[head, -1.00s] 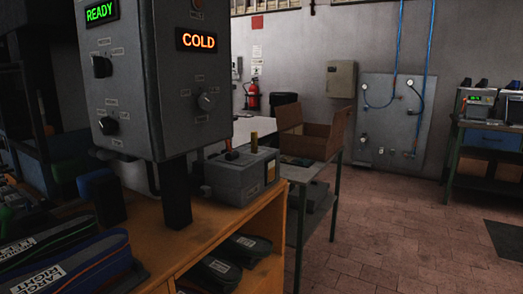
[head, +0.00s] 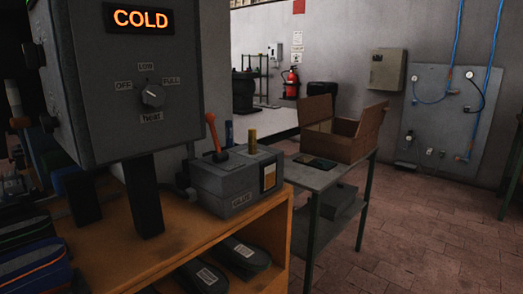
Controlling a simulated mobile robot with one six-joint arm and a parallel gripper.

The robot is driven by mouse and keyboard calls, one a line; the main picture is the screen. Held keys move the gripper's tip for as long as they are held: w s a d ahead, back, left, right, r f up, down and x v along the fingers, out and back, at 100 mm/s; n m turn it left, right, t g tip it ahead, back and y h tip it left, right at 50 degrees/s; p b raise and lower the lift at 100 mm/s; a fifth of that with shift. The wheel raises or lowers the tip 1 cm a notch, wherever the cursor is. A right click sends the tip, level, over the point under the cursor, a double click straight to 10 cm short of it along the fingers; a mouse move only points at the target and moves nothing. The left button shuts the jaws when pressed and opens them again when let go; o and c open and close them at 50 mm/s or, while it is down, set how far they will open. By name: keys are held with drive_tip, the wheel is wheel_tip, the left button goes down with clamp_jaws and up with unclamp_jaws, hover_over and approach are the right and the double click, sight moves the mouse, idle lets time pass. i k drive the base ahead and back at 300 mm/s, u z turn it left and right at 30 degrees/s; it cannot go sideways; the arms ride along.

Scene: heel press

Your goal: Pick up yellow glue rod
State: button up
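A yellow rod (head: 253,141) stands upright at the back of the grey box-shaped machine (head: 225,185), which sits on the right end of the orange-brown bench (head: 185,228). I cannot tell whether the rod rests on the machine's top or is set into it. A dark blue rod (head: 229,134) stands to its left, partly hidden behind an orange-handled lever (head: 213,135). My gripper is not in view.
A large grey control box (head: 120,80) with a lit COLD sign stands on dark legs at the left. An open cardboard box (head: 350,135) stands on a side table (head: 320,178). Shoes (head: 240,255) lie on the shelf below the bench. Tiled floor (head: 430,240) is clear at the right.

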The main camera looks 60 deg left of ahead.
sight(252, 132)
drive_tip(key=u, duration=0.05)
drive_tip(key=i, duration=1.1)
drive_tip(key=z, duration=0.3)
drive_tip(key=k, duration=0.15)
drive_tip(key=u, duration=2.05)
drive_tip(key=k, duration=0.15)
drive_tip(key=u, duration=2.2)
